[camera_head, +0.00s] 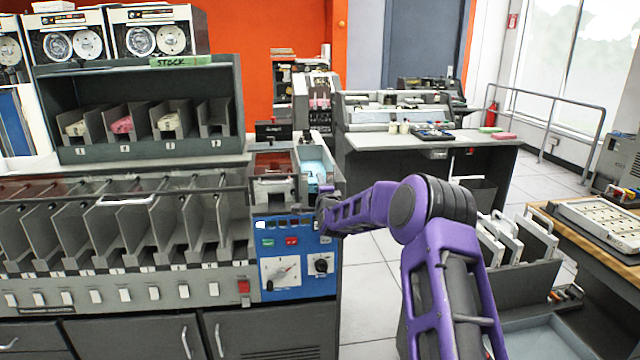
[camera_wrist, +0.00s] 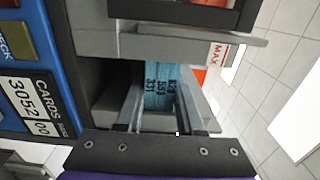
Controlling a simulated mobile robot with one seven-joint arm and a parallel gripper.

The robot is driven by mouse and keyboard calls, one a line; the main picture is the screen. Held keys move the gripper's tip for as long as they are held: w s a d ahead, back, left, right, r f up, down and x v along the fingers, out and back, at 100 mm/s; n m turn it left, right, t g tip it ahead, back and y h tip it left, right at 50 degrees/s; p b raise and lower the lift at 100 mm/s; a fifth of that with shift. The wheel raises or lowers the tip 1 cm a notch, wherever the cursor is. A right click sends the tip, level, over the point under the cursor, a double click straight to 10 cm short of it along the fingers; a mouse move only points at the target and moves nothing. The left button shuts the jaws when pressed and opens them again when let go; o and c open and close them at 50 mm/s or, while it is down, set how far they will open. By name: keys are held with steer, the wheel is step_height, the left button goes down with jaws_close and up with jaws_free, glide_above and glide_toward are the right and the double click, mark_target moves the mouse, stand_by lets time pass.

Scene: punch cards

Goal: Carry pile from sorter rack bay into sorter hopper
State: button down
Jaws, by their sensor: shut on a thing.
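My gripper (camera_wrist: 165,115) is shut on a pile of light blue cards (camera_wrist: 157,85) with dark printed numbers, its fingers on either side. The pile is in a narrow grey channel at the right end of the sorter, the likely hopper, beside a grey plate marked MAX (camera_wrist: 222,52). In the head view light blue (camera_head: 316,170) shows in that channel, and my gripper reaches in from the front right, its fingertips hidden. I cannot tell whether the pile rests on the channel floor. The sorter's grey bays (camera_head: 100,225) stand in a row at left, apparently empty.
The sorter's blue panel (camera_head: 295,262) with dials and buttons is just left of my arm. A stock rack (camera_head: 150,85) with card piles stands behind the bays. A wooden-topped table (camera_head: 570,235) is at right. Tiled floor (camera_head: 370,290) is open between.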

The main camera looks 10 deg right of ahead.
steer(key=shift+f, duration=0.25)
steer(key=shift+f, duration=0.15)
steer(key=shift+f, duration=0.4)
steer(key=c, duration=0.5)
jaws_free()
steer(key=shift+f, duration=0.2)
steer(key=shift+f, duration=0.5)
steer(key=shift+r, duration=0.1)
